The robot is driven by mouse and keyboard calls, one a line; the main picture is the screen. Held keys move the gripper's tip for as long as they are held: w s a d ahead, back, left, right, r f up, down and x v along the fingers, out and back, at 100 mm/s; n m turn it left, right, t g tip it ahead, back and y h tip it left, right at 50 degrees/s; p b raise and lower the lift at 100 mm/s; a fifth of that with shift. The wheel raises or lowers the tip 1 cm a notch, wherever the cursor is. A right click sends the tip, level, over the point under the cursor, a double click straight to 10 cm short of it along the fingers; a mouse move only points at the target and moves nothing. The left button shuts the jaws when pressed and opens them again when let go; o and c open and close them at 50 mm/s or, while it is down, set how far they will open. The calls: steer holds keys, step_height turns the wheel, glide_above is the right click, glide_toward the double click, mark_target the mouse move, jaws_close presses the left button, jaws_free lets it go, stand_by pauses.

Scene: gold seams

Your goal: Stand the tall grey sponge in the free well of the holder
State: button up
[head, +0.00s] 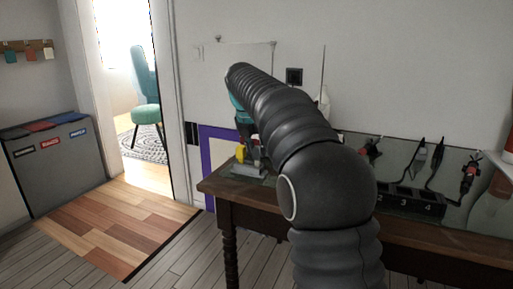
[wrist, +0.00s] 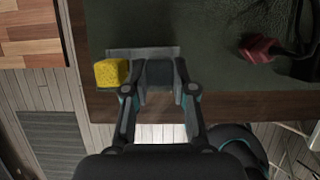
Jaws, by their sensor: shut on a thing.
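My gripper (wrist: 164,92) is shut on the dark grey sponge (wrist: 160,73), with one finger on each side of it. The holder (wrist: 144,52) is a grey piece near the table's edge; it also shows in the head view (head: 247,171). A yellow sponge (wrist: 111,72) stands at its left end, and shows in the head view (head: 240,152) too. The grey sponge appears over or in the holder's place to the right of the yellow one. I cannot tell how deep it sits. In the head view my arm hides much of the gripper.
The holder is near the left end of a dark wooden table (head: 230,187) with a green-grey top. A black numbered rack (head: 408,201) with several corded tools stands further right. A red tool (wrist: 259,48) lies right of the holder. A grey bin (head: 55,165) is far left.

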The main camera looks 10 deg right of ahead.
steer(key=shift+f, duration=0.4)
stand_by(0.6)
steer(key=o, duration=0.8)
steer(key=shift+r+p, duration=0.85)
steer(key=shift+r, duration=2.7)
